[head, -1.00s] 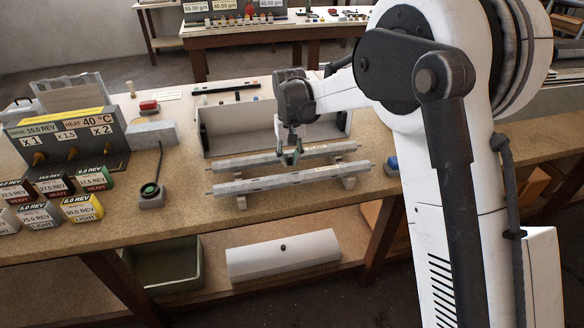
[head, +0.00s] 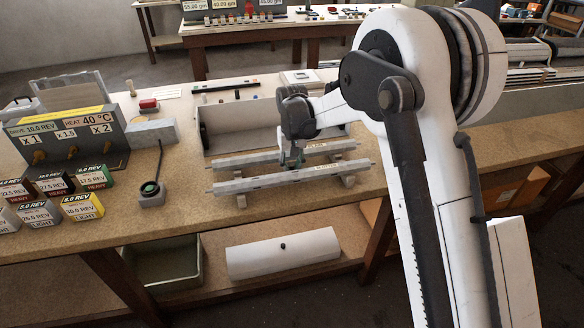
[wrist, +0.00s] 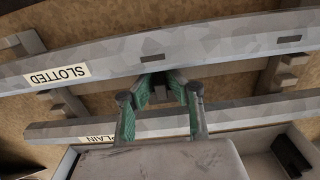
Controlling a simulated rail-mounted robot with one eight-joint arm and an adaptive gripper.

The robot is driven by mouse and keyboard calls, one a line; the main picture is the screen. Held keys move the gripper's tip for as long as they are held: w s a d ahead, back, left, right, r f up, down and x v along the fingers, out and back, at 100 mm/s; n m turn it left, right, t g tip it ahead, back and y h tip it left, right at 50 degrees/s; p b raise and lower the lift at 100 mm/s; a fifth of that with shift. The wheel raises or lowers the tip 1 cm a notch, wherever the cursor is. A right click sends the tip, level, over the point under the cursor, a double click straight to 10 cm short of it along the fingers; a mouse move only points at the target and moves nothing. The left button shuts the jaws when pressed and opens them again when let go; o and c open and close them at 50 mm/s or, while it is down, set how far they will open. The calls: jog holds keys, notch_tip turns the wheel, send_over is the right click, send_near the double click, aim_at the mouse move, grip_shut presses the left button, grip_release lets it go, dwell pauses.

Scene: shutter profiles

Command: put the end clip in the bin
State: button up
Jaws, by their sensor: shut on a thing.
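My gripper (head: 291,158) is low over the bench, between the two long grey profiles. In the wrist view its green-padded fingers (wrist: 158,97) are close together around a small dark grey piece, which I take to be the end clip (wrist: 157,92). The fingers hide most of it. The fingertips lie beside the edge of the slotted profile (head: 250,182); I cannot tell whether they touch it. The plain profile (head: 250,160) lies behind. A grey-green open bin (head: 163,279) stands on the shelf under the bench, at the left.
Both profiles rest on small supports. A long grey open box (head: 220,137) stands behind them. A control box (head: 64,143), small labelled blocks and a dark button on a grey base (head: 150,194) are at the left. A white cover (head: 283,255) lies on the lower shelf.

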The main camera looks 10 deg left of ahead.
jog(key=shift+f+b, duration=0.3)
jog(key=shift+f, duration=0.15)
jog(key=o, duration=0.7)
jog(key=shift+o, duration=0.2)
jog(key=shift+r, duration=0.1)
